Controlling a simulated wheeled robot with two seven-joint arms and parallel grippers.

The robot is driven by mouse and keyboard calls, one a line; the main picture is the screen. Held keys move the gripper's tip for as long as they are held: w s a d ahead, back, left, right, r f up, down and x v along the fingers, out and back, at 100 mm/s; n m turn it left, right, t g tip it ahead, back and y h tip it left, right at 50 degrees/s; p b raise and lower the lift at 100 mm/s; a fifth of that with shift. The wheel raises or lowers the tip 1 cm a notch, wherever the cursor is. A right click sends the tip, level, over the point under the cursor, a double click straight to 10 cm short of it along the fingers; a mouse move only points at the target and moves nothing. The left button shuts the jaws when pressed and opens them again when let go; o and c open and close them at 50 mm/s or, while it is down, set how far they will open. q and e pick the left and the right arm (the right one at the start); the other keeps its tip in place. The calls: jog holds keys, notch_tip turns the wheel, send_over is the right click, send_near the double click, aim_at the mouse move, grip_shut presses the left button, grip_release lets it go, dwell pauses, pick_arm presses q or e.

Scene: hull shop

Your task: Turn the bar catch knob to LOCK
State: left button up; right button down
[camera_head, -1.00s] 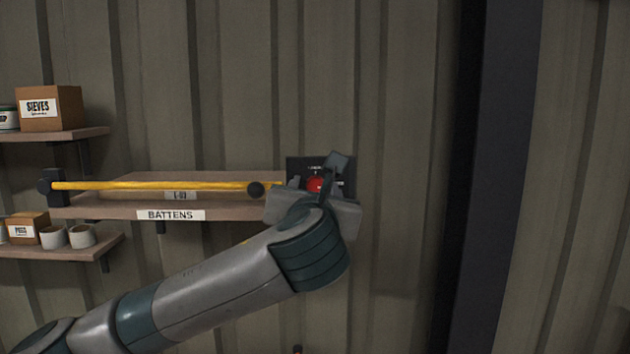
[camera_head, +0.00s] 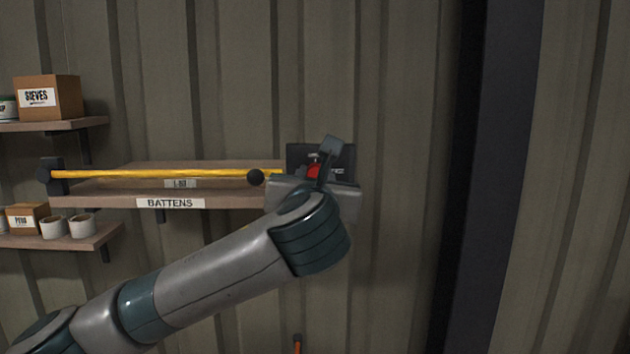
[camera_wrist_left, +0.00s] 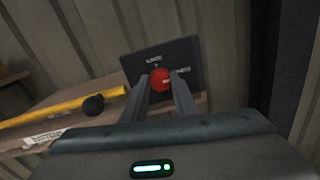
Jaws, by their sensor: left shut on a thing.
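The bar catch knob is red and round and sits on a dark plate on the wall. In the head view the knob (camera_head: 313,171) is partly covered by my left gripper (camera_head: 318,176). In the left wrist view the knob (camera_wrist_left: 159,79) lies between the two fingertips of my left gripper (camera_wrist_left: 160,88), which is shut on it. The dark plate (camera_wrist_left: 186,54) carries small white lettering above and to the right of the knob, too small to read surely. A yellow bar (camera_head: 150,174) with a black ball (camera_head: 256,177) runs leftward from the plate. My right gripper is not in view.
A shelf labelled BATTENS (camera_head: 100,201) lies behind and below the yellow bar. Shelves at the left hold a SIEVES box (camera_head: 58,98), a smaller box (camera_head: 25,218) and pale cups (camera_head: 82,226). A dark upright post (camera_head: 492,180) stands at the right. The wall between is bare.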

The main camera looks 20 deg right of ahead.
pick_arm(q)
jog(key=shift+f+n+y+b, duration=0.1)
jog(key=shift+n+y+b, duration=0.2)
jog(key=shift+n+b, duration=8.25)
jog(key=shift+n+p, duration=0.35)
